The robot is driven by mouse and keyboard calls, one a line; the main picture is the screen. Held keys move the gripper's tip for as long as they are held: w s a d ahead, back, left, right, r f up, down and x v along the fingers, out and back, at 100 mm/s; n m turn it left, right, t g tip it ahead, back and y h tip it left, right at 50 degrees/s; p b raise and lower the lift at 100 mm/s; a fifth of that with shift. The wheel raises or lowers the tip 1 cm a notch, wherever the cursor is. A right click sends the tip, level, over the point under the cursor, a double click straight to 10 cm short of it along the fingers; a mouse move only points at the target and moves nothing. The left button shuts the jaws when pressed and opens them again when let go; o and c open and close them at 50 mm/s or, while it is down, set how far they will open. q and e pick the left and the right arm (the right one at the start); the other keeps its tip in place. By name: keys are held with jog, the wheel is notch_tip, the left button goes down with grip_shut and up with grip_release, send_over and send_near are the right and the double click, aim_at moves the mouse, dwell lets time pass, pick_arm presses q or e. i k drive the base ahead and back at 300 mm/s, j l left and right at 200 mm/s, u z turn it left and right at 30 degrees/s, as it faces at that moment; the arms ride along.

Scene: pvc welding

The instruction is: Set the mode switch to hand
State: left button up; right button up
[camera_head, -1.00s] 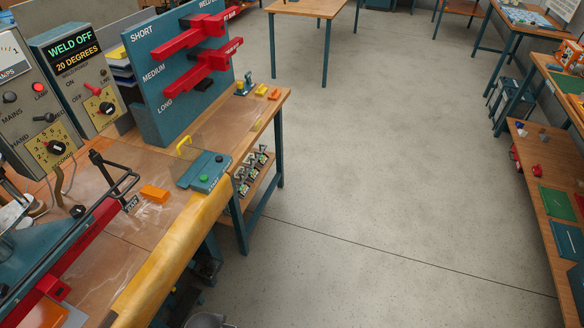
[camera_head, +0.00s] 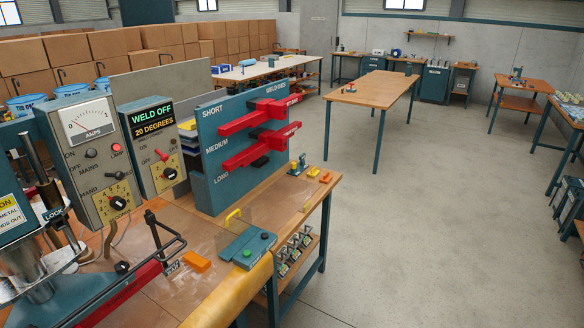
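The grey welder control panel (camera_head: 92,180) stands at the left of the bench, with an amps meter (camera_head: 90,120) at its top. A small black lever switch (camera_head: 116,175) sits at its lower middle, just above and right of the printed word HAND (camera_head: 88,191). Its other position label is not readable. A black mains switch (camera_head: 91,153) marked ON and OFF and a lit red lamp (camera_head: 116,149) are above it. A yellow seconds dial (camera_head: 118,203) is below. Neither of my grippers is in view.
A second box (camera_head: 157,148) reading WELD OFF, 20 DEGREES stands right of the panel. A black bent bar (camera_head: 160,240) rises in front. A teal board with red bars (camera_head: 210,125) stands farther right. Open floor (camera_head: 420,240) lies right of the bench.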

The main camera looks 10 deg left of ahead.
aim_at(119, 176)
jog(key=u, duration=1.55)
